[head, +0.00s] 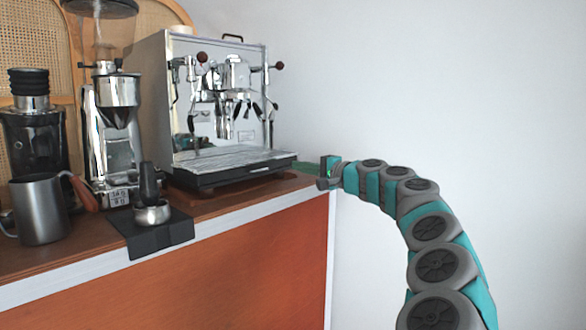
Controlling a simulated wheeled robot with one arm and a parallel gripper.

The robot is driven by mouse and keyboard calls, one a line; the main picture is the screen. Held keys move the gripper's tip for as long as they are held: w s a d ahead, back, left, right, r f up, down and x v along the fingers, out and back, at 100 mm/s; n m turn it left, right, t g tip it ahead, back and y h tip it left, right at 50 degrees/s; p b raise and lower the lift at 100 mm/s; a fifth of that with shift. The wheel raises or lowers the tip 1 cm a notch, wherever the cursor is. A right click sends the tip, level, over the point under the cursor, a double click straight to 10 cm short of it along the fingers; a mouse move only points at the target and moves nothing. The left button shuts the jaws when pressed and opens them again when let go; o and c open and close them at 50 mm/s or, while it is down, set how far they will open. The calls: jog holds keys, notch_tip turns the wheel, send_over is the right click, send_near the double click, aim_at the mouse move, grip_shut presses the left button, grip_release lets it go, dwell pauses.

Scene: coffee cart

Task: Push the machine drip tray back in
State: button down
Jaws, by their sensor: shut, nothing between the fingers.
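The espresso machine (212,60) is a chrome box on the wooden cart top. Its drip tray (235,178) has a pale slotted top and a black front. The tray juts forward below the group head, and its black front edge faces me. My gripper (306,167) is at the right end of the tray, beside the machine's lower right corner. It is shut and empty. Its tips show small and greenish, and I cannot tell whether they touch the tray.
A black tamping mat (165,240) with a portafilter or tamper (151,212) lies in front of the machine at left. A steel pitcher (40,208) and grinders (110,105) stand farther left. The cart's right edge is close under my gripper; white wall lies beyond.

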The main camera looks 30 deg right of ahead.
jog(key=b+v, duration=0.1)
jog(key=v, duration=0.8)
jog(key=shift+s, duration=0.2)
jog(key=s+a+f+n+g+y, duration=0.1)
jog(key=s+a+n+g+y, duration=0.15)
jog(key=a, duration=0.85)
jog(key=s+a+n+g+y, duration=0.1)
jog(key=a+n+g, duration=0.25)
jog(key=a, duration=0.75)
jog(key=s+a+f+n+g+h, duration=0.1)
jog(key=s+a+f+n+g, duration=0.1)
jog(key=s+a+f+n, duration=0.3)
jog(key=s+a+f+g, duration=0.2)
jog(key=s+a+f, duration=0.1)
jog(key=a, duration=0.4)
jog(key=s+a+f+n+g+h, duration=0.2)
jog(key=s+a+f+g, duration=0.15)
jog(key=s+f, duration=0.45)
jog(key=s+d+f+g+h, duration=0.2)
jog(key=s+d+f+h, duration=0.1)
jog(key=s+f, duration=0.6)
jog(key=s+d+f+n+g+h, duration=0.1)
jog(key=s+d+f+g+h, duration=0.2)
jog(key=s+f, duration=0.5)
jog(key=s+d, duration=0.1)
jog(key=s, duration=0.4)
jog(key=shift+s+d+f+h, duration=0.3)
jog(key=shift+s+f+h, duration=0.05)
jog(key=shift+s+f, duration=0.05)
